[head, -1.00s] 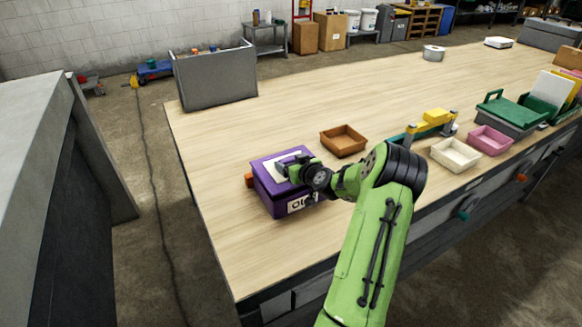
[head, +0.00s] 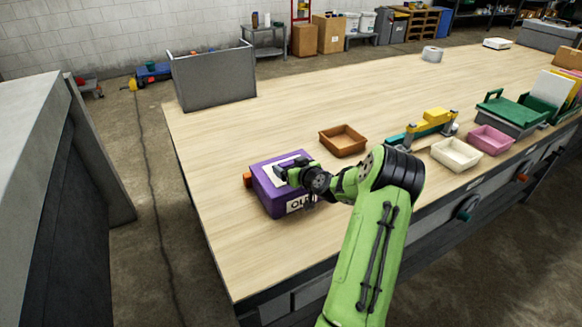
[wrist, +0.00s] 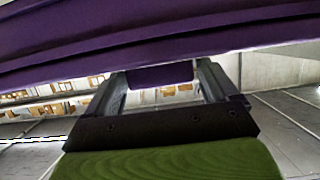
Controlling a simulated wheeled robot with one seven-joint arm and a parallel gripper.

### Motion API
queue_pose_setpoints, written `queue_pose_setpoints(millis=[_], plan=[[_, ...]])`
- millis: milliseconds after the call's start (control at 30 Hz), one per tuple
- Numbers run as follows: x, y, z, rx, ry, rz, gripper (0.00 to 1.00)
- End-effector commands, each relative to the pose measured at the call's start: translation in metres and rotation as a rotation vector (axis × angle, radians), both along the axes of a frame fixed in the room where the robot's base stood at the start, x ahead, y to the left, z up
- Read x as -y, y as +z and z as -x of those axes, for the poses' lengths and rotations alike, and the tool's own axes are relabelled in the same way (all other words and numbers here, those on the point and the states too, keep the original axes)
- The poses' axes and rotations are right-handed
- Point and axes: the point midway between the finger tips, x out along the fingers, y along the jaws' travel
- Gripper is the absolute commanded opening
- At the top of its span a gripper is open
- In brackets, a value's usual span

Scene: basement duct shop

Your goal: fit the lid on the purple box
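The purple box (head: 270,200) sits near the left end of the wooden bench, with a white label on its front. The purple lid (head: 259,172), with a white label on top, lies over it; from here I cannot tell whether it is fully seated. My gripper (head: 280,174) is at the top of the lid. In the wrist view a small purple block, seemingly the lid's handle (wrist: 160,76), fills the space between the fingertips of my gripper (wrist: 162,82). The lid's ridged edge (wrist: 160,40) crosses the top of that view. My wrist hides the box's right rear part.
An orange item (head: 248,179) shows at the box's left side. A brown tray (head: 343,140) stands behind and right. Cream (head: 456,154) and pink (head: 489,140) trays are further right. The bench between is clear.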

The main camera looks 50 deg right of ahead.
Motion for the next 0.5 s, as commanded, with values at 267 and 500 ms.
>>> queue_pose_setpoints(millis=[267,500], plan=[[0.000,0.001,0.000,0.000,0.000,-0.001,1.00],[0.000,0.020,0.004,0.000,-0.002,-0.001,1.00]])
